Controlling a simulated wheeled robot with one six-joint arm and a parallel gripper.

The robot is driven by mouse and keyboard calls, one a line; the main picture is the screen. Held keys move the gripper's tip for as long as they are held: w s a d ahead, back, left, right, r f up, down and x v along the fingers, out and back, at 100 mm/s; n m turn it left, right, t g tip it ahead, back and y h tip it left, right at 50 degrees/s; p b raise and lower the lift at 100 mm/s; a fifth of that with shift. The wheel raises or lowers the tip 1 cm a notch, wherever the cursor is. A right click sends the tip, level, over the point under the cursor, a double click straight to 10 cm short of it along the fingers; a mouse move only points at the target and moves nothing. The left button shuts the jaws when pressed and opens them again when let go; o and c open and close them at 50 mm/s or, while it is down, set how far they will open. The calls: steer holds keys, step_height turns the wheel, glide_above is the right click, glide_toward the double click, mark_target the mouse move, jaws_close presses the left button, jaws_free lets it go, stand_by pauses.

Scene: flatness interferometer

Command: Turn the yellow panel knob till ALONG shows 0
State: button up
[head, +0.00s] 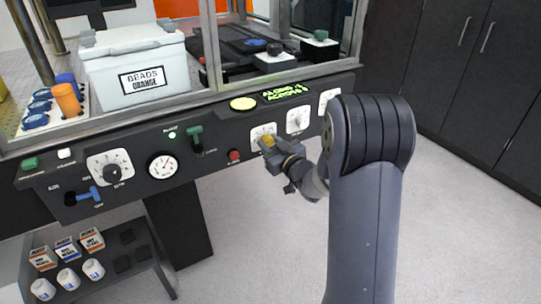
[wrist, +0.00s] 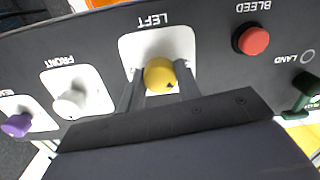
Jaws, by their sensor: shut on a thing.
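The yellow panel knob (wrist: 159,74) sits on a white plate marked LEFT, which reads upside down in the wrist view. My gripper (wrist: 160,88) is shut on this knob, one dark finger on each side of it. In the head view my gripper (head: 270,146) is at the front panel, and the yellow knob (head: 267,141) shows at its tip. The display (head: 286,92) has green ALONG and ACROSS lines; their digits are too small to read surely.
A red BLEED button (wrist: 253,40) and a green lever (wrist: 305,92) flank the knob on one side. A white FRONT knob (wrist: 70,103) and a purple knob (wrist: 17,125) are on the other. Open floor lies below the panel.

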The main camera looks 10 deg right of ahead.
steer(key=n+b, duration=0.4)
steer(key=b, duration=0.1)
steer(key=shift+f, duration=0.2)
steer(key=shift+r+n+b, duration=0.15)
steer(key=shift+n+b, duration=1.25)
steer(key=shift+n, duration=0.2)
steer(key=o, duration=1)
steer(key=shift+c, duration=0.2)
steer(key=shift+s, duration=0.1)
steer(key=p+v, duration=0.1)
steer(key=v, duration=0.9)
steer(key=shift+s+p, duration=0.35)
steer(key=shift+w, duration=0.1)
